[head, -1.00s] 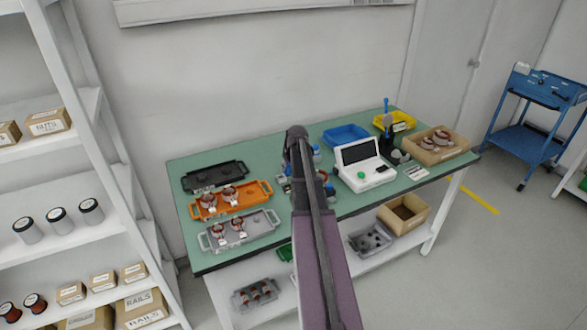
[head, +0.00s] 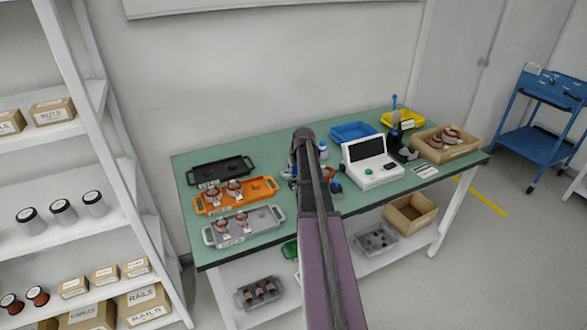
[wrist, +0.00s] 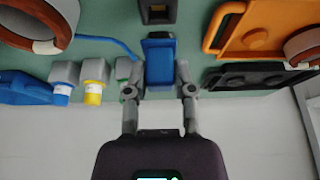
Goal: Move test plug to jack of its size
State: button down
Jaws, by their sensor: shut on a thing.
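In the wrist view, my gripper (wrist: 160,82) is shut on a blue block-like piece (wrist: 159,62), which looks like the test plug. A blue lead (wrist: 108,43) curves to its left. Left of it stands a row of small grey blocks with coloured ends, which may be jacks or other plugs: a yellow one (wrist: 93,94), a blue one (wrist: 61,94) and a partly hidden green one (wrist: 123,69). A dark block with a socket-like opening (wrist: 158,12) is above the held piece. In the head view, my arm hides the gripper and plug.
A white tester (head: 373,174) stands on the green table (head: 300,238), right of my arm. Black (head: 238,164), orange (head: 262,188) and grey (head: 265,223) trays lie on the left. A blue bin (head: 352,131) and a cardboard box (head: 462,150) are at the right.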

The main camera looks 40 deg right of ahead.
aim_at(295, 174)
jog(key=shift+f+b, duration=0.7)
jog(key=shift+f, duration=0.25)
jog(key=shift+f+b, duration=1.05)
dwell(1.4)
jog(key=shift+c, duration=1.9)
grip_release()
